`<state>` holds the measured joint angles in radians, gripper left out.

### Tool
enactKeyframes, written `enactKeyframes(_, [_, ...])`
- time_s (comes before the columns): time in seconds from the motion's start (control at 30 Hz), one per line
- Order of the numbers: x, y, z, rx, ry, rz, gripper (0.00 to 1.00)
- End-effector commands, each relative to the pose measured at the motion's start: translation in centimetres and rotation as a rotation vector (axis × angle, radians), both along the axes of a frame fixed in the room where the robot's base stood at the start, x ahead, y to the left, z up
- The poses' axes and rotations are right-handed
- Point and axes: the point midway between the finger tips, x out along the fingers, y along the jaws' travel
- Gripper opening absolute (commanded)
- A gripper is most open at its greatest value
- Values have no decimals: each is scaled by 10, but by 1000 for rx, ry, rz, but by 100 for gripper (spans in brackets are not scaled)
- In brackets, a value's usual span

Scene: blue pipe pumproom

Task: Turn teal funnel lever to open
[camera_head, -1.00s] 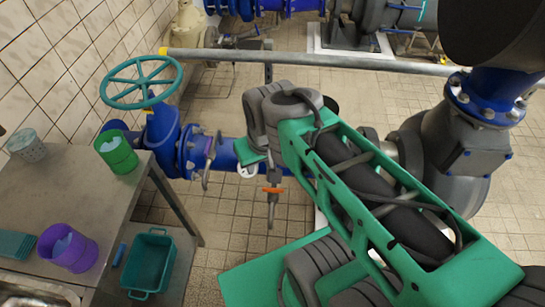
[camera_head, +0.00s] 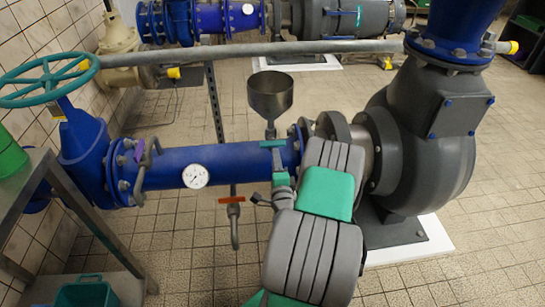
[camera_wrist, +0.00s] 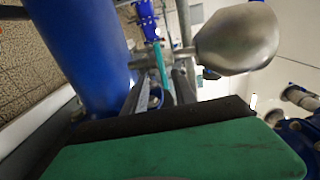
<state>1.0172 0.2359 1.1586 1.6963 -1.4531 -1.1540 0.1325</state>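The metal funnel (camera_head: 270,95) stands upright on the blue pipe in the head view. It also fills the upper right of the wrist view (camera_wrist: 237,40). The teal funnel lever (camera_head: 273,144) sits at the funnel's stem, just above the pipe. In the wrist view the teal lever (camera_wrist: 162,65) runs toward the space between my fingers. My gripper (camera_wrist: 162,92) is at the lever's near end, its fingers apart with a gap between them. Contact with the lever cannot be told. In the head view my arm hides part of the gripper (camera_head: 281,178).
The blue pipe (camera_head: 225,160) carries a white gauge (camera_head: 195,176) and an orange-handled tap (camera_head: 232,200). A grey pump (camera_head: 430,150) stands right. A grey rail (camera_head: 330,48) crosses behind the funnel. Tiled floor is open at lower right.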

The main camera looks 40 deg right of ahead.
Motion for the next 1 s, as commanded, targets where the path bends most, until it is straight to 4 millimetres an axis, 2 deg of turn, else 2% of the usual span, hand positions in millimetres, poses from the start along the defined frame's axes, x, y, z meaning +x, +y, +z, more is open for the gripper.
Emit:
enactKeyframes(0.17, [12,-7,5,0,0,1,33])
enactKeyframes(0.6, [60,-39,5,-3,2,4,33])
enactKeyframes(0.93, [64,-42,3,-4,1,3,33])
enactKeyframes(1.0, [64,-42,3,-4,1,3,29])
